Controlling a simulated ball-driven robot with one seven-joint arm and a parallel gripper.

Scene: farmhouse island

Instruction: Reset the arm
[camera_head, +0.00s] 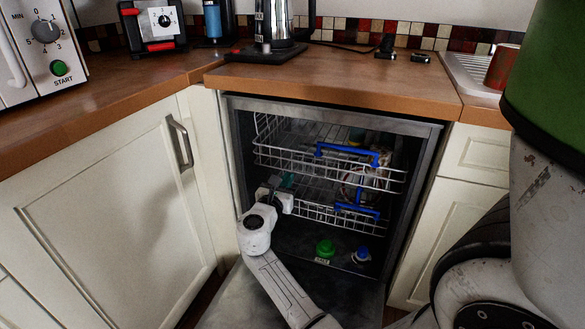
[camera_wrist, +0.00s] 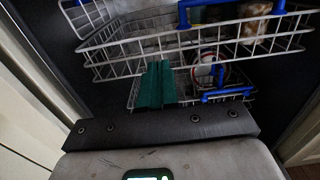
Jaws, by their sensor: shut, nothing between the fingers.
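My white arm (camera_head: 278,285) reaches up from the bottom of the head view, over the lowered dishwasher door, to the dishwasher opening. My gripper (camera_head: 288,181) is at the left side of the opening, small and partly hidden by the wrist. In the wrist view its teal fingers (camera_wrist: 156,84) are together with nothing between them. They point into the dishwasher, in front of the wire racks. Whether they touch a rack I cannot tell.
The dishwasher's upper rack (camera_head: 325,165) and lower rack (camera_head: 325,217) have blue handles and hold some dishes. Green (camera_head: 325,249) and blue (camera_head: 362,254) knobs sit below them. The wooden counter (camera_head: 340,82) runs above. A cabinet door (camera_head: 115,215) stands at left.

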